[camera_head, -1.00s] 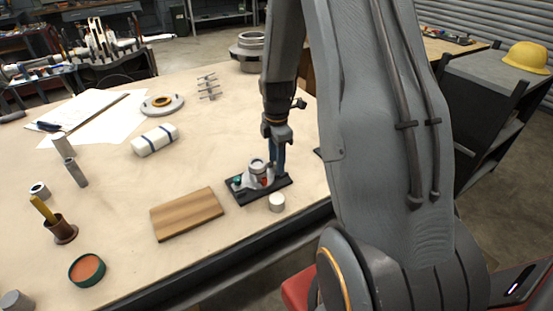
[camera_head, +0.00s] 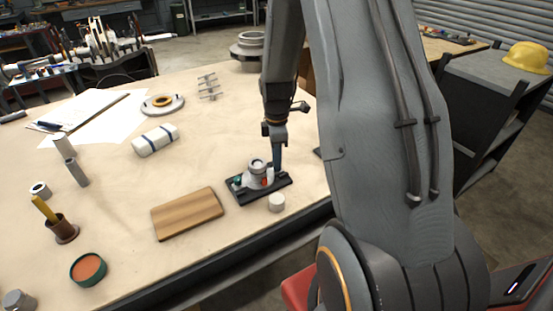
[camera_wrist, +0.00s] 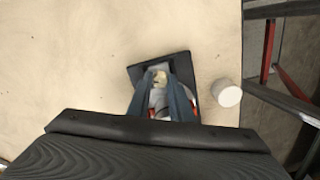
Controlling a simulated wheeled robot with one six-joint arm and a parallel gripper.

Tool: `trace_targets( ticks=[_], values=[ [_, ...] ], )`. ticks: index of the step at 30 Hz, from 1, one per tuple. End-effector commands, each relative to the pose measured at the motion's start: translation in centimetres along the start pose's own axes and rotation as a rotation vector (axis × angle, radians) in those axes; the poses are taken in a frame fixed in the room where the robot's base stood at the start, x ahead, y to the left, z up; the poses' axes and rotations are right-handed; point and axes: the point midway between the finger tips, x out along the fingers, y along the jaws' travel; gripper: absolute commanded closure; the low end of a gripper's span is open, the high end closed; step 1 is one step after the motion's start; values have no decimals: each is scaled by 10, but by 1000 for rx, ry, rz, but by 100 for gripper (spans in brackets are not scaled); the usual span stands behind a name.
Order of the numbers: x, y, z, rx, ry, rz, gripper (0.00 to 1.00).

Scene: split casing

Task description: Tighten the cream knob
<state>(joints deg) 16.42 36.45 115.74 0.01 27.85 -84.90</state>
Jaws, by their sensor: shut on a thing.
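The split casing (camera_head: 255,176) is a grey-white rounded body with a round top opening, fixed on a black base plate (camera_head: 242,199) near the table's front edge. Red and teal parts show on it. My gripper (camera_head: 275,172) points down at the casing's right side. In the wrist view, the blue fingers of my gripper (camera_wrist: 160,82) close in on the small cream knob (camera_wrist: 160,75) and are shut on it. The fingers hide part of the knob and much of the casing there. In the head view I cannot make out the knob clearly.
A white cylinder (camera_head: 276,202) stands just in front of the base plate, and also shows in the wrist view (camera_wrist: 227,93). A wooden board (camera_head: 187,213) lies to the left. A white roll with dark bands (camera_head: 155,140) lies farther back. Table space behind the plate is clear.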

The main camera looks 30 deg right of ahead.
Motion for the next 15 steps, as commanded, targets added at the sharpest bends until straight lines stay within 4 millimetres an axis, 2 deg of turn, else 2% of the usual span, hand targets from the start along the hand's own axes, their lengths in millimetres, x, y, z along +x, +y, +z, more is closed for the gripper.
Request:
trace_targets(
  ticks=[15],
  values=[
    [-1,1,0,490,0,2,100]
  ],
)
